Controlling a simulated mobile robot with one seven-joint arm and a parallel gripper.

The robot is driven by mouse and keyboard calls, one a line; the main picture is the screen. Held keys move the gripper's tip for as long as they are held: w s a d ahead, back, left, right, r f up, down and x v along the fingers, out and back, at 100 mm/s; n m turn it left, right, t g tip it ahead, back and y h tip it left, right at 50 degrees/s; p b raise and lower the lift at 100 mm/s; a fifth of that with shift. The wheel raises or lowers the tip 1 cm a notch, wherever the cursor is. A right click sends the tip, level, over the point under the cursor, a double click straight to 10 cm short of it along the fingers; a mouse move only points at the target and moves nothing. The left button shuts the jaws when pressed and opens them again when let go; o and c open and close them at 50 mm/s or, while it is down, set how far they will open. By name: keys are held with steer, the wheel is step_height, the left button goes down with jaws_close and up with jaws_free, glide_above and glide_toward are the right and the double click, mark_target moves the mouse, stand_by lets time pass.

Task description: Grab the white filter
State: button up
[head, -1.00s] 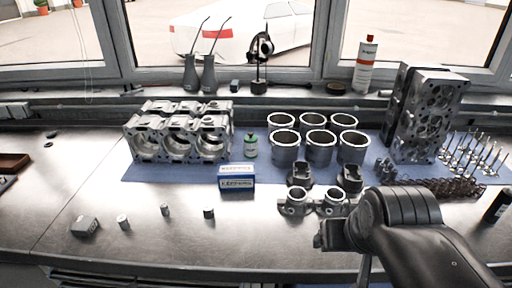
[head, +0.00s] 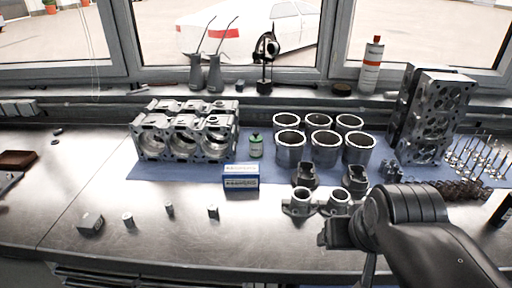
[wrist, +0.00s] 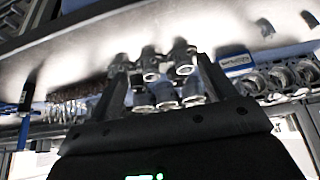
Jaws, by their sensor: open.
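Small pale cylinders stand on the bare metal bench at the front left in the head view. I cannot tell for certain which is the filter. My gripper (wrist: 160,70) is open and empty in the wrist view, its two fingers spread apart. In the head view my arm's end is at the front right, well to the right of these cylinders, and its fingertips are hidden.
A grey block (head: 90,222) and a darker cylinder (head: 213,212) flank the pale ones. Behind, on a blue mat (head: 290,177), are an engine block (head: 183,135), a blue-white box (head: 241,182), cylinder liners (head: 290,150) and pistons (head: 305,175). The front-left bench is mostly clear.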

steer(key=w+a+r, duration=0.1)
steer(key=w+r, duration=0.1)
steer(key=w, duration=0.4)
steer(key=w+a+r, duration=0.1)
steer(key=w+r, duration=0.2)
steer(key=w, duration=0.3)
steer(key=n+y, duration=0.1)
steer(key=n, duration=0.1)
glide_above(256, 139)
steer(key=s+d, duration=0.1)
steer(key=s, duration=0.4)
step_height(256, 139, down, 12)
steer(key=shift+t, duration=0.4)
steer(key=x, duration=0.5)
steer(key=shift+w, duration=0.3)
steer(key=shift+x, duration=2.85)
steer(key=shift+a, duration=0.1)
steer(key=c, duration=1.2)
